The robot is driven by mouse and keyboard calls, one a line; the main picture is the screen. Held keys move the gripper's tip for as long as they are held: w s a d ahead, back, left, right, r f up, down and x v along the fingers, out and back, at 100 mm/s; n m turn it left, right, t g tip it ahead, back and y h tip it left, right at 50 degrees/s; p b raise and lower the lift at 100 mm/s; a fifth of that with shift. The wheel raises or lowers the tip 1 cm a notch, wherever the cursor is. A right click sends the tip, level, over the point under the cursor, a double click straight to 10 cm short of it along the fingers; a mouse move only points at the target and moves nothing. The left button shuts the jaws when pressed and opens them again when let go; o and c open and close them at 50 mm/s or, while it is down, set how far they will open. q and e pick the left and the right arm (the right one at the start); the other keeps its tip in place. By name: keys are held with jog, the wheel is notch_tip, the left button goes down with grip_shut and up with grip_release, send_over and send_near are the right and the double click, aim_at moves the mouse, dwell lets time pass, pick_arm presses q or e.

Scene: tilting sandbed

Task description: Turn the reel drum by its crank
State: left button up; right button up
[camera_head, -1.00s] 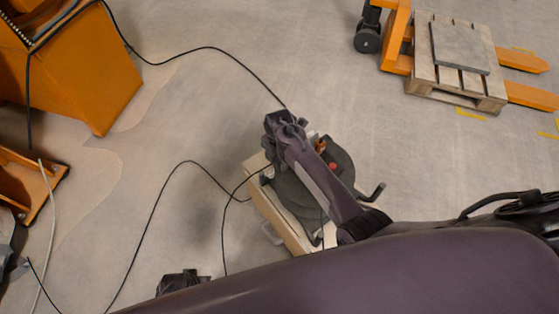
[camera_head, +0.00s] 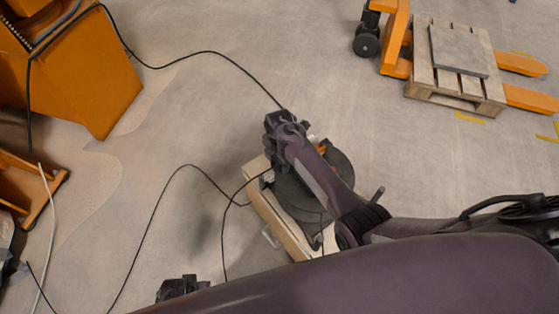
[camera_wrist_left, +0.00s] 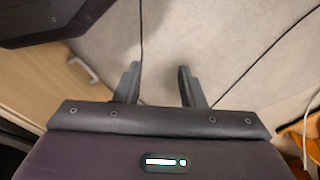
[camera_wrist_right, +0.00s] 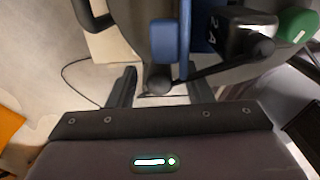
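The reel drum (camera_head: 291,194) is a dark grey disc on a pale wooden base (camera_head: 281,225) in the head view, largely hidden by my right forearm. My right gripper (camera_head: 279,122) is over its far edge. In the right wrist view, a crank arm (camera_wrist_right: 212,66) ends in a round dark knob (camera_wrist_right: 159,85). The knob appears between the spread fingers of my right gripper (camera_wrist_right: 160,88), with gaps at both sides; I cannot tell its depth. My left gripper (camera_head: 182,286) is low at the bottom of the head view; in the left wrist view (camera_wrist_left: 159,84) it is open and empty.
Blue (camera_wrist_right: 166,40), black (camera_wrist_right: 238,35) and green (camera_wrist_right: 297,25) parts sit near the crank. Black cables (camera_head: 160,205) run over the floor left of the base. An orange cabinet (camera_head: 85,80) stands far left, a pallet (camera_head: 455,95) far right.

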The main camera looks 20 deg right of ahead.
jog(key=shift+r, duration=0.15)
notch_tip(320, 180, up, 6)
jog(key=shift+r+p, duration=0.1)
jog(key=shift+p, duration=0.9)
pick_arm(q)
jog(key=shift+s+a+f, duration=0.2)
jog(key=shift+s+f, duration=0.4)
jog(key=shift+s+a+f, duration=0.25)
jog(key=shift+s+f, duration=0.35)
jog(key=shift+s+a+f, duration=0.2)
jog(key=shift+s+f, duration=0.4)
pick_arm(e)
jog(key=shift+r, duration=0.65)
